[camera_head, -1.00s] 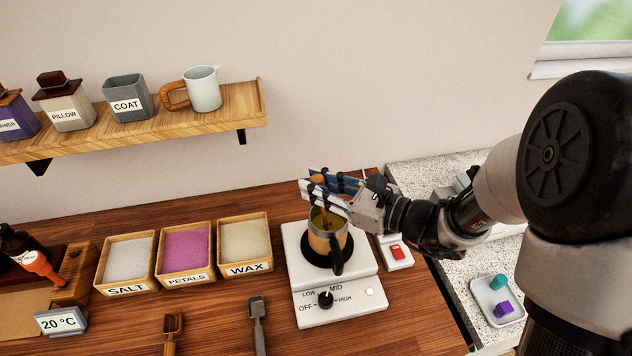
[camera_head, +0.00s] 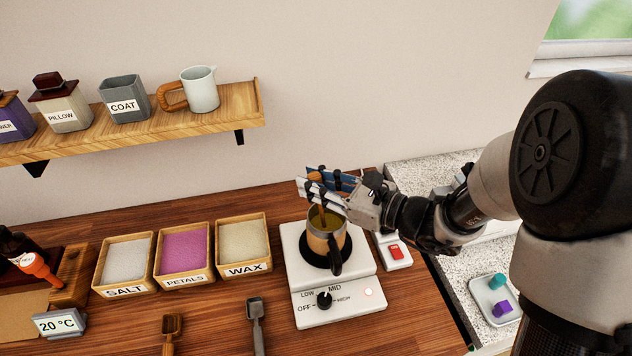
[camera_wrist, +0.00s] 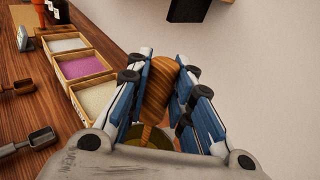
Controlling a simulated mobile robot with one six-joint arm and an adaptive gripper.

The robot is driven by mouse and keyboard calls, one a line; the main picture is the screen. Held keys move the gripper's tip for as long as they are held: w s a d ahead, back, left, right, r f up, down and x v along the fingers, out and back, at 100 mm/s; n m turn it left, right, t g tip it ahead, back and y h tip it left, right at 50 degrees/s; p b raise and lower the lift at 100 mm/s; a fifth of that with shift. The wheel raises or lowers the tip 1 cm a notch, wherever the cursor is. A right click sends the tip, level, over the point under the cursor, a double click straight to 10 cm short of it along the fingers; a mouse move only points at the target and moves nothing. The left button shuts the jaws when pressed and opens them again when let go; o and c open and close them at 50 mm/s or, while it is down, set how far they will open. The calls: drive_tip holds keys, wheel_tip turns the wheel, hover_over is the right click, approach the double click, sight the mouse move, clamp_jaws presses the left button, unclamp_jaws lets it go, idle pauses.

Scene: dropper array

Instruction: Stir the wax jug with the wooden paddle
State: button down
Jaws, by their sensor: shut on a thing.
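The wax jug (camera_head: 318,242) is a tan and metal jug with a dark handle, standing on the white hot plate (camera_head: 345,312). Yellowish liquid shows inside it. My gripper (camera_head: 324,186) is above the jug, shut on the wooden paddle (camera_head: 322,212). The paddle's lower end reaches down into the liquid; its tip is hidden. In the wrist view the paddle's striped handle (camera_wrist: 158,88) is between the blue finger pads, with part of the jug's liquid (camera_wrist: 150,137) below. The knob points near MID and a small light glows.
Trays of salt (camera_head: 124,260), petals (camera_head: 183,250) and wax (camera_head: 243,243) stand left of the hot plate. Two scoops (camera_head: 256,318) lie in front. A red-switched device (camera_head: 396,252) is close on the right. A shelf (camera_head: 180,122) holds containers above.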

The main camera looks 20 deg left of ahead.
wheel_tip(320, 180, up, 12)
drive_tip(key=a+p, duration=0.1)
drive_tip(key=p, duration=0.7)
drive_tip(key=shift+a+f, duration=0.2)
drive_tip(key=shift+a, duration=0.2)
drive_tip(key=shift+s, duration=0.1)
wheel_tip(320, 180, up, 4)
drive_tip(key=p, duration=0.3)
idle(0.3)
